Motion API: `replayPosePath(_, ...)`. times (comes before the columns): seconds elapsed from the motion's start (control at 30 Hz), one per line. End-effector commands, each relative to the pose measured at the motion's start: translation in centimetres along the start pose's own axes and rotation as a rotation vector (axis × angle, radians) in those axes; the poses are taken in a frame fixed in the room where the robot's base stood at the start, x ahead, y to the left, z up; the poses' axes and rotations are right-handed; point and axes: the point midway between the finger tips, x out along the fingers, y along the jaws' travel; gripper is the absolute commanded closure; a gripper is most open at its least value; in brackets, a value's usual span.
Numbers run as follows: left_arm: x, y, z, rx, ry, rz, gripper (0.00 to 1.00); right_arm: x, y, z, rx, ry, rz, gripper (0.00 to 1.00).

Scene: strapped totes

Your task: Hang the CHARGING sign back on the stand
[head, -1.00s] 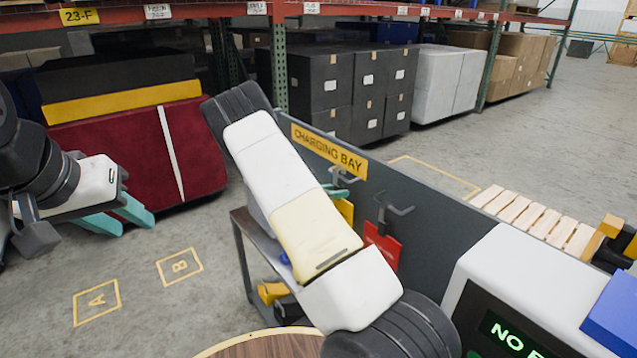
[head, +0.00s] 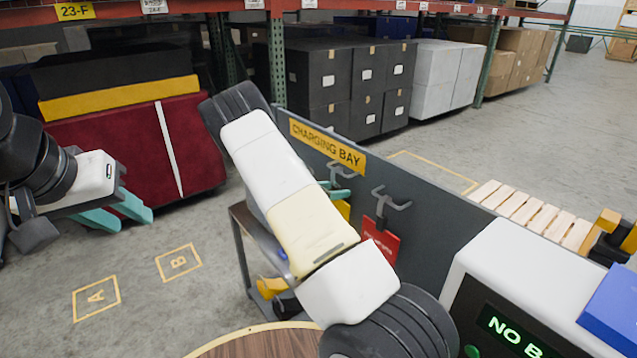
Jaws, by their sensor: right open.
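The grey stand panel (head: 432,205) carries a yellow CHARGING BAY label (head: 327,146) and metal hooks. A yellow sign (head: 344,209) shows only in part behind my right arm, below the left hook (head: 342,172). Its lettering is hidden, so I cannot tell if it is the CHARGING sign or if it hangs. A red sign (head: 380,241) is at the right hook (head: 390,201). My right gripper (head: 337,190) is open, mostly hidden behind my arm, with teal fingertips beside the yellow sign. My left gripper (head: 125,213) is open and empty, far left of the stand.
A grey cart (head: 240,232) stands against the panel, with yellow and black items low on it. A round wooden table (head: 255,345) is at the bottom. A white machine with a green display (head: 510,335) is at the lower right. Floor squares A and B are clear.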

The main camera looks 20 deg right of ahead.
Motion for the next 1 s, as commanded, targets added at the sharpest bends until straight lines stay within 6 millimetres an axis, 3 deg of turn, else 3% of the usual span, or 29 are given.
replayPosePath(0.17,0.0,0.0,0.0,0.000,0.000,0.000,0.64,-1.3,0.1,-0.1,0.000,0.001,0.003,0.50)
replayPosePath(0.5,0.0,0.0,0.0,0.000,0.000,0.000,0.64,-6.7,0.1,0.0,0.001,0.001,0.003,0.50)
replayPosePath(0.67,0.0,0.0,0.0,0.000,0.000,0.000,0.64,-7.8,-0.4,0.4,0.027,0.018,-0.015,0.50)
replayPosePath(0.77,0.0,0.0,0.0,0.000,0.000,0.000,0.64,-8.2,-1.9,1.5,0.110,0.077,-0.060,0.50)
replayPosePath(1.0,0.0,0.0,0.0,0.000,0.000,0.000,0.64,-10.8,-8.0,5.1,0.480,0.340,-0.253,0.50)
